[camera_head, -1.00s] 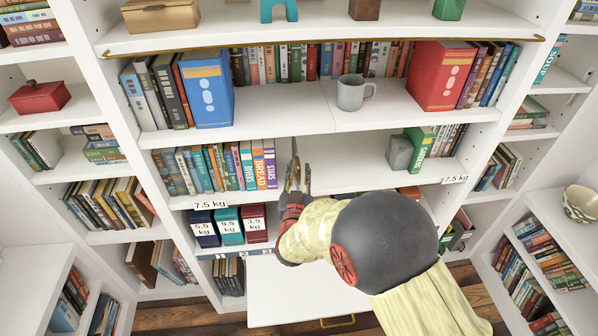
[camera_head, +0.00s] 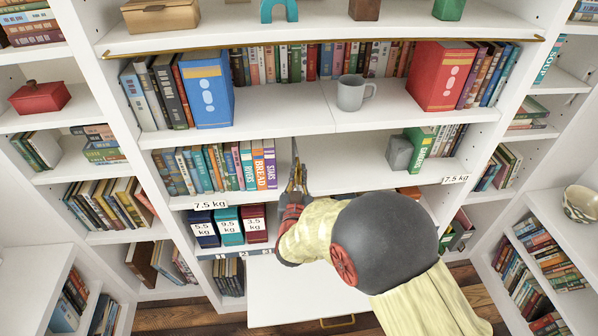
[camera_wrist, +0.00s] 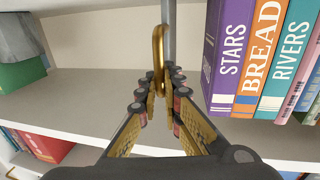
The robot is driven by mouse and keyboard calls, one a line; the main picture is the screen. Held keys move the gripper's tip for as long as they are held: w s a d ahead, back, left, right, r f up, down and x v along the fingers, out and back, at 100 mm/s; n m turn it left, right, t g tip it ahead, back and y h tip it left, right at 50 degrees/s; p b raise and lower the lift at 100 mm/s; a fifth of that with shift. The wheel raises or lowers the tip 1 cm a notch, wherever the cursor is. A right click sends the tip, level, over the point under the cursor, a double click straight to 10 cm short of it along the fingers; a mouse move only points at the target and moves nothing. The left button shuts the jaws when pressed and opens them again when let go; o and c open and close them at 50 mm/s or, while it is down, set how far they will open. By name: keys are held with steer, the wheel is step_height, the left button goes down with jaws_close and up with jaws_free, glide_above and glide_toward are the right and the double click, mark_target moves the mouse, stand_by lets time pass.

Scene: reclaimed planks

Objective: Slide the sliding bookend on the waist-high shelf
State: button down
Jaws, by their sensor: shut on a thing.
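The sliding bookend (camera_head: 294,151) is a thin grey upright plate on the waist-high shelf (camera_head: 345,166), just right of the row of books ending in the purple STARS book (camera_head: 269,164). In the wrist view its grey edge (camera_wrist: 168,18) carries a looped brass handle (camera_wrist: 158,45). My gripper (camera_head: 298,180) is at the shelf's front edge, with its fingers shut on the brass handle, also in the wrist view (camera_wrist: 161,88). The fingers hide the handle's lower part. A narrow gap shows between plate and STARS book in the wrist view.
A grey block (camera_head: 399,152) and a green book (camera_head: 419,148) stand at the shelf's right end. The shelf between bookend and block is clear. Labelled boxes (camera_head: 229,228) sit on the shelf below. A grey mug (camera_head: 351,95) stands on the shelf above.

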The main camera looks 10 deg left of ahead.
stand_by(0.3)
steer(key=s+a+b, duration=0.1)
steer(key=a, duration=0.5)
steer(key=shift+s+b, duration=0.2)
steer(key=shift+b, duration=0.2)
steer(key=c, duration=2)
jaws_free()
steer(key=shift+s, duration=0.1)
steer(key=s, duration=1.1)
steer(key=shift+s+d, duration=0.25)
steer(key=shift+s, duration=0.15)
